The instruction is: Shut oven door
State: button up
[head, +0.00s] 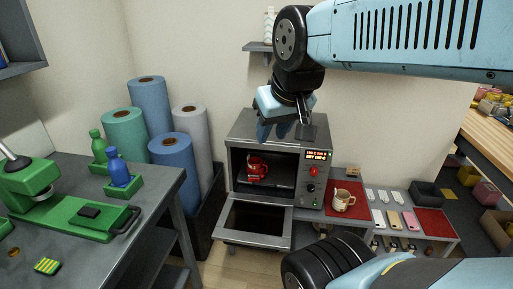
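The oven (272,130) is a grey metal box against the back wall, with a lit red display and a red button on its right side panel. Its door (254,236) is open, folded down at the front below the opening. A red mug (257,167) stands inside the oven. My gripper (285,130) is in front of and above the oven's top, pointing down, apart from the door. It is small and partly hidden by my wrist, so I cannot tell whether its fingers are open or shut.
A table with a green press (30,185) and bottles stands at left. Fabric-like rolls (172,160) stand behind it. Right of the oven, a low table holds a patterned mug (342,199) on a red mat (357,212) and several phone-like items. Part of my arm covers the lower right.

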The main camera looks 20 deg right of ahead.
aim_at(245, 220)
jog(key=k, duration=1.4)
jog(key=z, duration=0.5)
jog(key=i, duration=1)
jog(key=u, duration=0.05)
